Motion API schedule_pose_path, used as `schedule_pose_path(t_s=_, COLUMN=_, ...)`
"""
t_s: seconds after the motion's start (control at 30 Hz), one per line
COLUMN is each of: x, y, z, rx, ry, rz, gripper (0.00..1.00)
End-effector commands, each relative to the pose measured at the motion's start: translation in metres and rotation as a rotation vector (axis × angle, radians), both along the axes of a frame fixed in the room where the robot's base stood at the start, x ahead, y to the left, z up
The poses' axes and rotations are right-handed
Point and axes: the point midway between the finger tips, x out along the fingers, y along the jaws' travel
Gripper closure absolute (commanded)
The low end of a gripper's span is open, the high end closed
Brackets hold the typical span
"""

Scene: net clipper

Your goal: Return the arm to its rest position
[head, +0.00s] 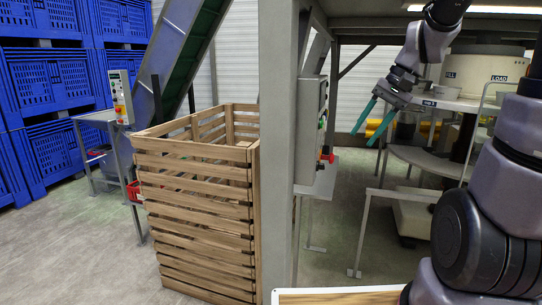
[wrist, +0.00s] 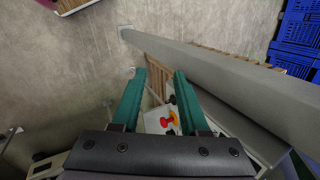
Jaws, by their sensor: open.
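My gripper (head: 372,118) shows in the head view at the upper right, with two teal fingers pointing down and left. It is open and empty, in the air to the right of the grey post. In the wrist view my gripper (wrist: 158,82) has its fingers apart with nothing between them but floor and a control box beyond. My arm bends high at the upper right of the head view, well away from my body.
A grey post (head: 279,150) bears a control box (head: 310,125) with a red knob (head: 327,157). A wooden slatted crate (head: 205,215) stands left of it. Blue crates (head: 45,80) are stacked far left. A round machine (head: 485,75) stands behind my gripper.

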Motion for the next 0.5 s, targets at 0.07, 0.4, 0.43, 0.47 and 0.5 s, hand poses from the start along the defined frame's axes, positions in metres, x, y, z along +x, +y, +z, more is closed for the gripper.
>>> schedule_pose_path(t_s=0.07, x=-0.018, y=0.001, z=0.019, rx=-0.074, ry=-0.082, rz=0.005, gripper=0.56)
schedule_pose_path(t_s=0.4, x=-0.077, y=-0.012, z=0.073, rx=-0.263, ry=-0.407, rz=-0.024, gripper=0.56)
schedule_pose_path(t_s=0.43, x=-0.081, y=-0.013, z=0.076, rx=-0.269, ry=-0.426, rz=-0.028, gripper=0.56)
schedule_pose_path(t_s=0.47, x=-0.083, y=-0.015, z=0.078, rx=-0.275, ry=-0.444, rz=-0.031, gripper=0.56)
schedule_pose_path(t_s=0.5, x=-0.086, y=-0.016, z=0.081, rx=-0.279, ry=-0.464, rz=-0.035, gripper=0.56)
